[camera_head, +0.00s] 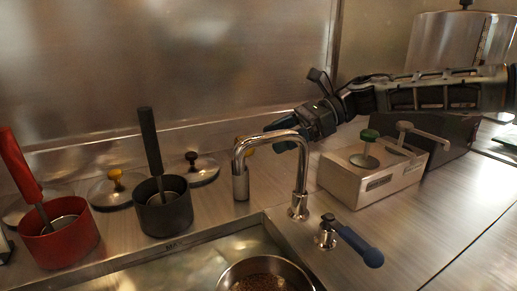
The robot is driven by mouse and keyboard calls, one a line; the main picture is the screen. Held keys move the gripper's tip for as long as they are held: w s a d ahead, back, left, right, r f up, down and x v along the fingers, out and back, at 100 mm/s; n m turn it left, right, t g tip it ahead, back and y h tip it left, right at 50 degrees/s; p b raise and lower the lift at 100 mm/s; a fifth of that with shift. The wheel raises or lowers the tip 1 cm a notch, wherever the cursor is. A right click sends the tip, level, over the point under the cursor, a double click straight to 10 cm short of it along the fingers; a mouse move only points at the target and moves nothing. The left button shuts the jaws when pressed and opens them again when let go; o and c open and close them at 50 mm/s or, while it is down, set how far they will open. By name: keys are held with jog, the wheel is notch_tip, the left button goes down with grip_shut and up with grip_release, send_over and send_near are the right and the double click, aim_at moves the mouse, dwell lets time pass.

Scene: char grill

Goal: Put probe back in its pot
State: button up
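A small metal pot (241,185) stands on the counter behind the curved tap, which partly covers it. A yellowish piece (250,149) shows just above it, beside the tap's spout; it looks like the top of the probe, but the tap hides most of it. My gripper (274,137) reaches in from the right, just right of the yellowish piece and above the counter.
The tap (300,190) and its blue-handled lever (355,243) stand in front. A sink (185,268) holds a round pan (232,270). A red pot (60,250), a black pot (163,218) and lids are at left. A pump dispenser box (372,186) is under my arm.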

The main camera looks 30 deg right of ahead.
jog(key=shift+v, duration=1.45)
